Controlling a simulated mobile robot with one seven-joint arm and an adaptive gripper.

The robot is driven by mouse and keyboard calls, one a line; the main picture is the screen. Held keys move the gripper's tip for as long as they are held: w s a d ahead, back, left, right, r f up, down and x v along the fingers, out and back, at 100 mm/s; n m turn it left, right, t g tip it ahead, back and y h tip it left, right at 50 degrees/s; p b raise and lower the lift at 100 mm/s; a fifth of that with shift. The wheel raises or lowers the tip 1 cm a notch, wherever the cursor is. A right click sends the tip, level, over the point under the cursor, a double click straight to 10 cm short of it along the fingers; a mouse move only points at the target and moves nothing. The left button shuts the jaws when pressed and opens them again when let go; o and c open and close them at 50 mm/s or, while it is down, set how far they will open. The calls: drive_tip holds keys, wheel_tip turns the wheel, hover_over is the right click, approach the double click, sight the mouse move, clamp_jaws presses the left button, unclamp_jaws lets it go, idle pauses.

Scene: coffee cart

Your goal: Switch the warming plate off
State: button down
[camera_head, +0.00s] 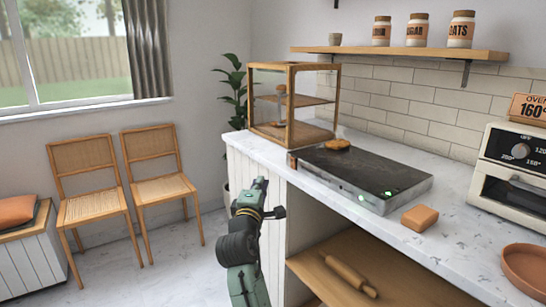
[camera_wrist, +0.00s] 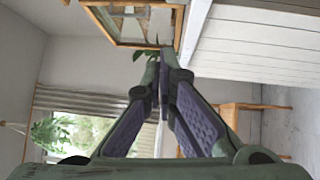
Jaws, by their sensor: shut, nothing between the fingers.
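The warming plate (camera_head: 350,172) is a flat black-topped slab with a grey front on the white counter. A green light and a small white-green control (camera_head: 388,192) show on its front edge. My gripper (camera_head: 260,184) is left of the counter's front edge, apart from the plate, pointing up and away. In the wrist view my gripper (camera_wrist: 160,62) has its fingertips together with nothing between them. The plate is not clearly visible there.
A wood-framed glass case (camera_head: 291,103) stands behind the plate. An orange sponge-like block (camera_head: 420,218), a terracotta dish (camera_head: 526,270) and an oven (camera_head: 515,165) are to the right. A rolling pin (camera_head: 348,275) lies on the shelf below. Two chairs (camera_head: 92,208) stand left; floor between is clear.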

drive_tip(key=shift+w+d+f+h, duration=0.25)
drive_tip(key=shift+w+d, duration=0.05)
drive_tip(key=shift+d, duration=0.2)
drive_tip(key=shift+w+d+f+h, duration=0.2)
drive_tip(key=shift+w+d+h, duration=0.05)
drive_tip(key=shift+d, duration=0.25)
drive_tip(key=p, duration=0.3)
approach(292, 163)
drive_tip(key=w+a+r, duration=0.2)
drive_tip(key=w+a, duration=0.2)
drive_tip(key=shift+w+d+r+p, duration=0.1)
drive_tip(key=shift+w+d+p, duration=0.35)
drive_tip(key=shift+w+d, duration=1)
